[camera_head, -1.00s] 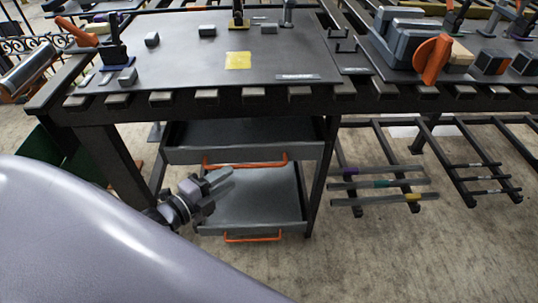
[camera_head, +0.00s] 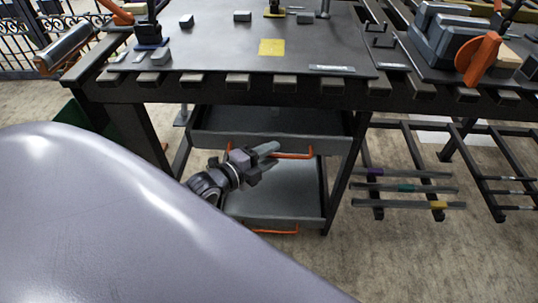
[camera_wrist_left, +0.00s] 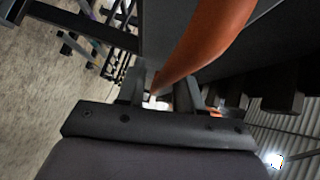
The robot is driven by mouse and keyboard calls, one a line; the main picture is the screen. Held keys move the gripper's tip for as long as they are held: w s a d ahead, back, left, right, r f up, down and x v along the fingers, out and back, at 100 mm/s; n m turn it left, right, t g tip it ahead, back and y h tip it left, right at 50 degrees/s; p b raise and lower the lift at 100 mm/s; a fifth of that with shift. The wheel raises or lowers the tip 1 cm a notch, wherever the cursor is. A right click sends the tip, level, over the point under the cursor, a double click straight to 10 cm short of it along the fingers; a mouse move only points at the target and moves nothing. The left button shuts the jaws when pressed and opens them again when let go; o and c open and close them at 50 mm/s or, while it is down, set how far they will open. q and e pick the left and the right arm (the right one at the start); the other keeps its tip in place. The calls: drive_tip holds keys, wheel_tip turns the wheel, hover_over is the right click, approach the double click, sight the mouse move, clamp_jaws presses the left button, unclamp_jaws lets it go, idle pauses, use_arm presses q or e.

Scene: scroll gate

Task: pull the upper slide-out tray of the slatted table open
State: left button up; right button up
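The slatted table (camera_head: 320,92) has two grey slide-out trays under its left part. The upper tray (camera_head: 334,146) shows its front panel and some of its dark inside below the table edge. Its orange bar handle (camera_head: 297,156) is on the front; the handle's left part is largely hidden by my left gripper (camera_head: 266,150). In the left wrist view the orange handle (camera_wrist_left: 208,38) runs down toward the gap between my left fingers (camera_wrist_left: 160,95). The fingers stand apart; I cannot tell whether they touch the bar. My right gripper is not in view.
The lower tray (camera_head: 272,207) with its own orange handle (camera_head: 275,231) is beneath. A table leg (camera_head: 140,135) stands to the left. A low rack with coloured bars (camera_head: 408,188) is to the right. Small blocks and a yellow square (camera_head: 271,47) are on the tabletop.

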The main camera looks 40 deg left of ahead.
use_arm(q)
clamp_jaws()
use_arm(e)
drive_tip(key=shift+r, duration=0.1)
